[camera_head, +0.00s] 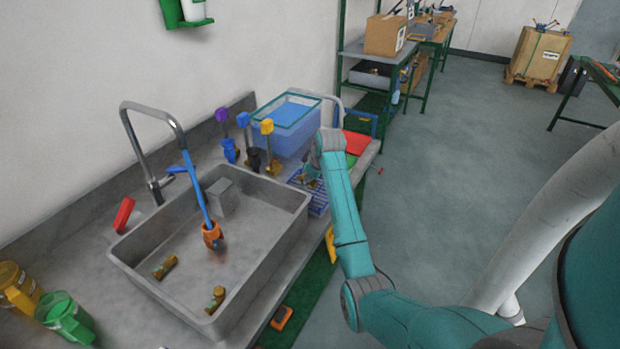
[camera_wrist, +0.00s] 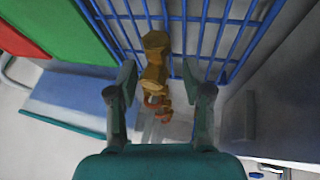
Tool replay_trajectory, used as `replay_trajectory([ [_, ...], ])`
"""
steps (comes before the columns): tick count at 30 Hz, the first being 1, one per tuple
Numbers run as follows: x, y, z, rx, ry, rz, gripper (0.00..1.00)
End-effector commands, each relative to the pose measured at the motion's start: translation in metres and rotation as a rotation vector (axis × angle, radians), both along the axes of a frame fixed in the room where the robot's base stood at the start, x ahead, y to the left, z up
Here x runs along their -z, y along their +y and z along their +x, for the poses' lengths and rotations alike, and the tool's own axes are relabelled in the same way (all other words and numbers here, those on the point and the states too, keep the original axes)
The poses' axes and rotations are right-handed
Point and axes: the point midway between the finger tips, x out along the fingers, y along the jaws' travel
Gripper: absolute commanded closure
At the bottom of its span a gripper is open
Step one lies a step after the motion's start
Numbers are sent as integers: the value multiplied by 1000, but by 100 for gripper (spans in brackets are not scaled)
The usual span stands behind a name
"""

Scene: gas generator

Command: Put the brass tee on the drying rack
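A brass fitting (camera_wrist: 154,58), seemingly the brass tee, is at the blue wire drying rack (camera_wrist: 235,42) in the wrist view. Its far end overlaps the wires and its near end has a reddish-copper part. My gripper (camera_wrist: 160,80) is open, with a finger on each side of the fitting and visible gaps to it. In the head view my gripper (camera_head: 311,172) is over the rack (camera_head: 318,204), mostly hidden by my wrist. Two other brass pieces lie in the sink (camera_head: 290,207): one at the left (camera_head: 165,267), one at the front (camera_head: 215,300).
A faucet with an orange-tipped blue hose (camera_head: 208,210) hangs over the sink. A blue water tank (camera_head: 288,125) and several coloured taps (camera_head: 257,155) stand behind the rack. Red (camera_head: 356,142) and green panels lie beside it.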

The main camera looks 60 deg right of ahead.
Motion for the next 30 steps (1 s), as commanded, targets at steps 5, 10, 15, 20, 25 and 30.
replay_trajectory([
  [5, -4, 0, 0, 0, -1, -1, 50],
  [10, -22, 5, -9, 0, -2, -2, 50],
  [15, -53, 13, -23, -1, -4, -3, 50],
  [20, -80, 20, -36, 1, -3, -3, 50],
  [25, -98, 25, -46, 1, 0, 0, 50],
  [30, -107, 28, -50, 1, 0, 0, 50],
])
